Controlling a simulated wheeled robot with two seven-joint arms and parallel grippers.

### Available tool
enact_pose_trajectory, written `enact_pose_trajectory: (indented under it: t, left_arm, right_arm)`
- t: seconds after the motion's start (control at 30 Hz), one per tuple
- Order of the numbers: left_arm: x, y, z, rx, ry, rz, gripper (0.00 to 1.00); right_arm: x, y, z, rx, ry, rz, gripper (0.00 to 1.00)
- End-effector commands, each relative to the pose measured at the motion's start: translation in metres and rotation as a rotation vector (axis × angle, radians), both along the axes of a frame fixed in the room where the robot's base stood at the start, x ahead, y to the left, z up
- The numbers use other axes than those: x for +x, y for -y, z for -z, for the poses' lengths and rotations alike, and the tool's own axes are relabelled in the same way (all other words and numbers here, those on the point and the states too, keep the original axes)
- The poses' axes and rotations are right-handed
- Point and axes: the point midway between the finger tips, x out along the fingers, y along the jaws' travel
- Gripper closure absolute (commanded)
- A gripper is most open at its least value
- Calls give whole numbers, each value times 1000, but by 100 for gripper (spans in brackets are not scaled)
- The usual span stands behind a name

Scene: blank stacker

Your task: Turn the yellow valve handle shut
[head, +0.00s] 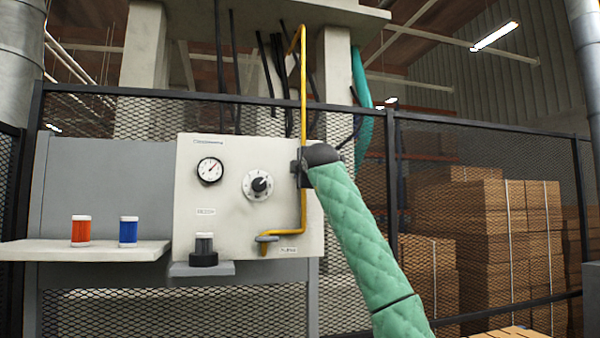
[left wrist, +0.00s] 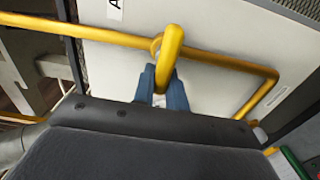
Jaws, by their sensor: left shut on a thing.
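The yellow valve handle (left wrist: 168,55) stands out from the yellow pipe (left wrist: 215,58) in the left wrist view. My left gripper (left wrist: 162,84) has its two blue fingers on either side of the handle's near end and is shut on it. In the head view the same yellow pipe (head: 303,100) runs down the right side of the pale panel (head: 225,150). My left gripper (head: 298,168), at the end of the green-sleeved arm, is at that pipe. The handle is hidden there by the gripper and wrist. My right gripper is not in view.
The panel carries a gauge (head: 210,170) and a dial knob (head: 258,185). Orange (head: 81,231) and blue (head: 128,232) canisters stand on the left shelf (head: 85,250). A grey canister (head: 204,243) sits in a black holder. A mesh fence (head: 470,165) and cartons (head: 490,240) are at right.

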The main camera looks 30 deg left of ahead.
Motion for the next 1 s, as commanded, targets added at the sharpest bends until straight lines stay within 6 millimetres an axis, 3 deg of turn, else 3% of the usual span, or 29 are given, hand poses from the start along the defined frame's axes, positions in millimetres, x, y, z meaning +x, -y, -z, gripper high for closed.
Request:
enact_pose_trajectory:
  t: [0.57,0.6,0.67,1.0]
  left_arm:
    - [0,-1,3,-23,20,-1,100]
    - [0,-1,3,-23,20,-1,79]
    - [0,-1,3,-23,20,-1,67]
    - [-1,1,2,-20,21,0,65]
  right_arm:
    - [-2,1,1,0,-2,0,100]
    - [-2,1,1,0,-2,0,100]
    - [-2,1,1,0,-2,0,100]
    - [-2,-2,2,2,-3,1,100]
